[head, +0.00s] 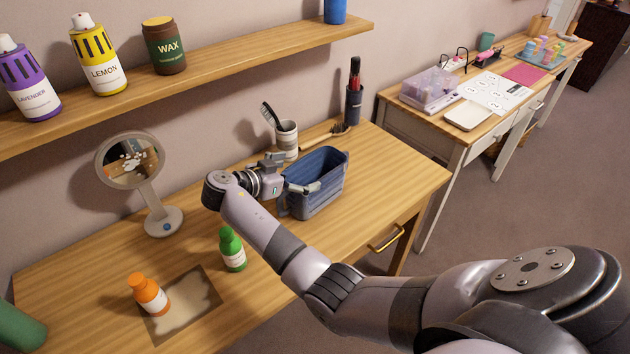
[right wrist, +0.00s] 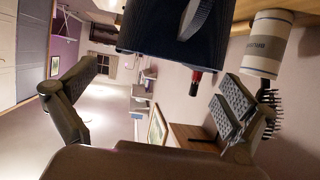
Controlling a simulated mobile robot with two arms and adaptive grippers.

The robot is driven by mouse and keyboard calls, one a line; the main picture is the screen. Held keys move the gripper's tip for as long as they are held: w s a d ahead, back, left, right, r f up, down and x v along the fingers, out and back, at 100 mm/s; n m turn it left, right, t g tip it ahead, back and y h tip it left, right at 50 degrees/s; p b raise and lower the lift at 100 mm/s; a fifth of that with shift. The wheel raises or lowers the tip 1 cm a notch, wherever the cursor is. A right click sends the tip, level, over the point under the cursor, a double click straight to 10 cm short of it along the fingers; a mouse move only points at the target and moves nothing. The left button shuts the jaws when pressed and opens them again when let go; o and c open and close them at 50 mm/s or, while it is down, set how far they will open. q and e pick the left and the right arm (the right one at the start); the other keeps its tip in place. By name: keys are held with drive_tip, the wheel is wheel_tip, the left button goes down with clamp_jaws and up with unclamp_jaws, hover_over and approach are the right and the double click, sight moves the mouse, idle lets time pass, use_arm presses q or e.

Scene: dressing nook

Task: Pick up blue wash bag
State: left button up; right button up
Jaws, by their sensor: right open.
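The blue wash bag (head: 322,197) stands upright and open-topped on the wooden dressing table, near its right end. My right gripper (head: 296,176) is at the bag's left side in the head view, near its rim. Its jaws are apart. In the right wrist view, the dark blue bag (right wrist: 172,32) fills the top middle, with a strap on it. The open fingers of my right gripper (right wrist: 160,92) show to the left and right below it. I cannot tell whether a finger touches the bag. My left gripper is not in view.
A striped cup with a brush (head: 287,140) stands close behind the bag. A hairbrush (head: 325,136) and a dark holder (head: 354,106) are behind too. A mirror (head: 163,222), green bottle (head: 233,252) and orange bottle (head: 150,297) stand left. A shelf (head: 215,70) runs above.

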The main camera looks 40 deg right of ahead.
sight(310, 170)
drive_tip(key=p+x, duration=0.1)
drive_tip(key=x, duration=0.4)
drive_tip(key=shift+w+a+f, duration=0.1)
drive_tip(key=shift+w+a, duration=0.05)
drive_tip(key=c, duration=0.6)
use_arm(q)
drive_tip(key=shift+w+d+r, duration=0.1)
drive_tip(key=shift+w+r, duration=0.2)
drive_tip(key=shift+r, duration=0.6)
use_arm(e)
drive_tip(key=c, duration=1.1)
